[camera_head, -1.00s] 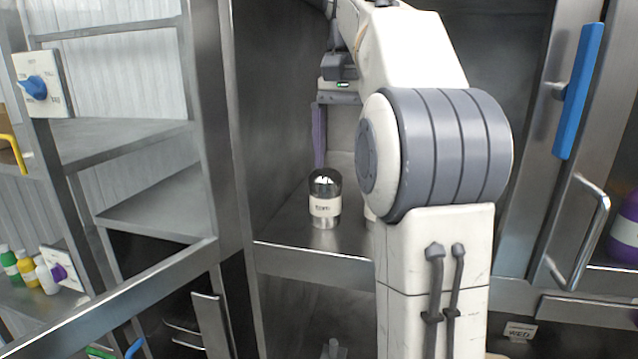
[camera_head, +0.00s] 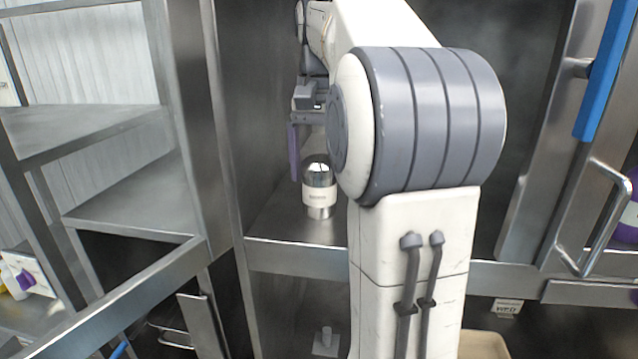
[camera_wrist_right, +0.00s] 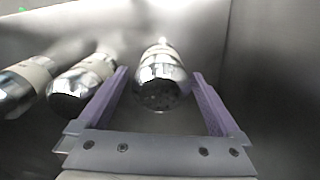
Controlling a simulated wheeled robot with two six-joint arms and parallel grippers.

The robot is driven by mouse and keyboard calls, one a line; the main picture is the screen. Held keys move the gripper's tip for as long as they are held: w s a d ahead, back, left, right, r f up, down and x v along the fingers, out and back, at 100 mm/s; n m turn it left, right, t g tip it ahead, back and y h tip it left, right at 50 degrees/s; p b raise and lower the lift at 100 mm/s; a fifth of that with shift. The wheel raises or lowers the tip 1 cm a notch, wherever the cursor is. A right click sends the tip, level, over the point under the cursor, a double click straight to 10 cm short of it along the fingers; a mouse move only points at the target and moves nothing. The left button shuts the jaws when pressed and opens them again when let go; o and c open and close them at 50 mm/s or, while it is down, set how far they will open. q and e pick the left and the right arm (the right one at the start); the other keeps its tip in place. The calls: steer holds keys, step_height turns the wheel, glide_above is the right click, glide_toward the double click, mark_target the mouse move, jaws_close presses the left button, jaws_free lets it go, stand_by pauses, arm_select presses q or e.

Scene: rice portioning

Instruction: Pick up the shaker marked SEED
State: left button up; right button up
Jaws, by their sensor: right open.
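A shaker (camera_head: 319,190) with a shiny domed top and a pale label stands upright on a metal shelf inside the cabinet; its label is too blurred to read. My right gripper (camera_wrist_right: 160,76) is open, and in the right wrist view a shaker (camera_wrist_right: 163,88) shows ahead between its two purple fingers, not gripped. In the head view one purple finger (camera_head: 294,151) shows just left of and above the shaker; my right arm hides the other. My left gripper is not in view.
Two more similar shakers, a nearer one (camera_wrist_right: 84,84) and a farther one (camera_wrist_right: 22,86), stand left of the fingers in the right wrist view. The cabinet side wall (camera_head: 240,110) is close on the left. A blue-handled door (camera_head: 603,75) stands at right.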

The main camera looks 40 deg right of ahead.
mark_target(319, 187)
steer(key=shift+f+p, duration=0.5)
steer(key=shift+f, duration=1.4)
steer(key=c, duration=1.4)
steer(key=shift+o, duration=0.2)
steer(key=shift+r, duration=0.15)
